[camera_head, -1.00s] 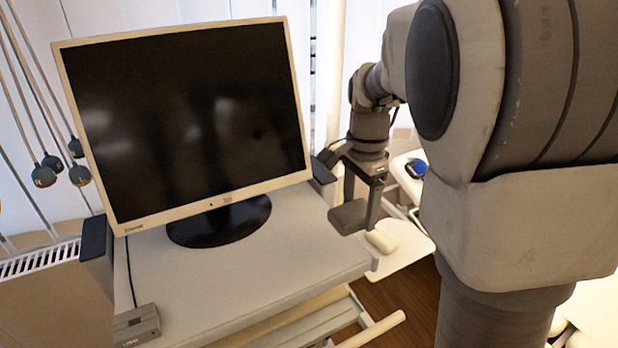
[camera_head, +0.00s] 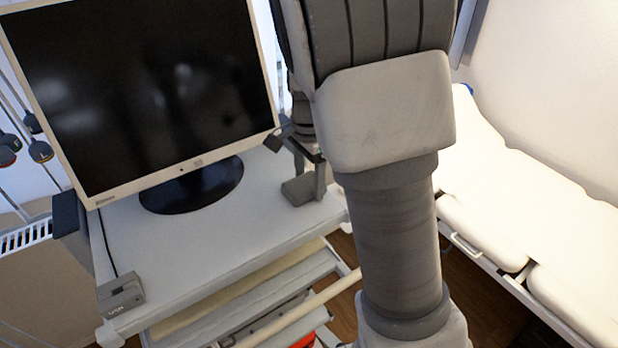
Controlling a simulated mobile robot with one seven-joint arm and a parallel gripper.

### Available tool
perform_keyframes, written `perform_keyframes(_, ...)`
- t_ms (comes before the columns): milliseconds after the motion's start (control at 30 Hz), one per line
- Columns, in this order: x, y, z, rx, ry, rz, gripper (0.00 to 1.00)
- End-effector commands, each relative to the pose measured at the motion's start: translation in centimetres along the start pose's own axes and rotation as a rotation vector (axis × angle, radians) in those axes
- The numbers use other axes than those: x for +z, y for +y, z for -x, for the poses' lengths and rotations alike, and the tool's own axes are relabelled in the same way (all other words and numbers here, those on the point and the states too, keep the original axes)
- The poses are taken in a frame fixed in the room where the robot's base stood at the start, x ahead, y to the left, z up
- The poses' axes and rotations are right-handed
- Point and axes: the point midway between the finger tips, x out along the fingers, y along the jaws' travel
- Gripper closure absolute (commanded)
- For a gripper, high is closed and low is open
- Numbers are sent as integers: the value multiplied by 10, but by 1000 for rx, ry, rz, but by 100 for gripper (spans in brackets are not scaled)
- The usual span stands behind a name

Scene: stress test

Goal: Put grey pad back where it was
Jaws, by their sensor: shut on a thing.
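The grey pad (camera_head: 297,191) is a small dark grey block at the right side of the white cart top (camera_head: 205,245), right of the monitor's foot. My gripper (camera_head: 308,178) points down and is shut on the pad. My own arm link hides part of the gripper from the right. I cannot tell whether the pad touches the cart top or hangs just above it.
A monitor (camera_head: 140,90) on a black round foot (camera_head: 190,188) fills the back of the cart. A small grey box (camera_head: 121,295) sits at the front left corner. The front middle of the top is clear. A white padded bed (camera_head: 530,200) stands to the right.

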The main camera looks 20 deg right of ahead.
Motion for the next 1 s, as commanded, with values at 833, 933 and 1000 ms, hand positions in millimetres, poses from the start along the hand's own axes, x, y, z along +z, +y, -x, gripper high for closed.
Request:
perform_keyframes(833, 0, -1, 66, -5, 1, 1, 0)
perform_keyframes(933, 0, -1, 86, -4, 1, 2, 0)
perform_keyframes(1000, 0, -1, 98, -3, 1, 1, 0)
